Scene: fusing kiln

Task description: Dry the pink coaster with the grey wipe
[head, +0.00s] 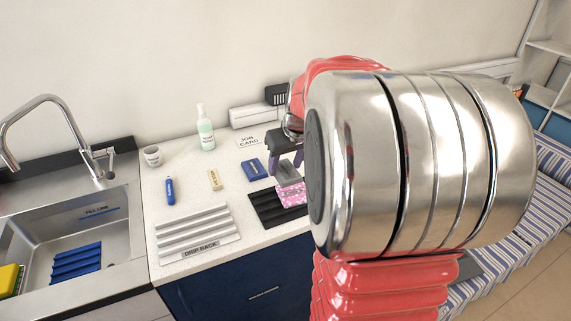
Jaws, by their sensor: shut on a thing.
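The pink coaster (291,196), with a pale speckled pattern, is at a black ridged rack (265,209) near the counter's front edge. My gripper (286,163) has purple fingers and is shut on the grey wipe (288,174), a small grey block. The wipe is right over the coaster's back part and looks to touch it or hover just above; I cannot tell which. My large metal arm link hides the right side of the rack and perhaps part of the coaster.
A light drip rack (195,232) stands left of the black rack. A blue block (254,170), beige block (214,180), blue tube (170,191), cup (152,155), bottle (205,128) and job card (248,141) are on the counter. The sink (115,220) is at left.

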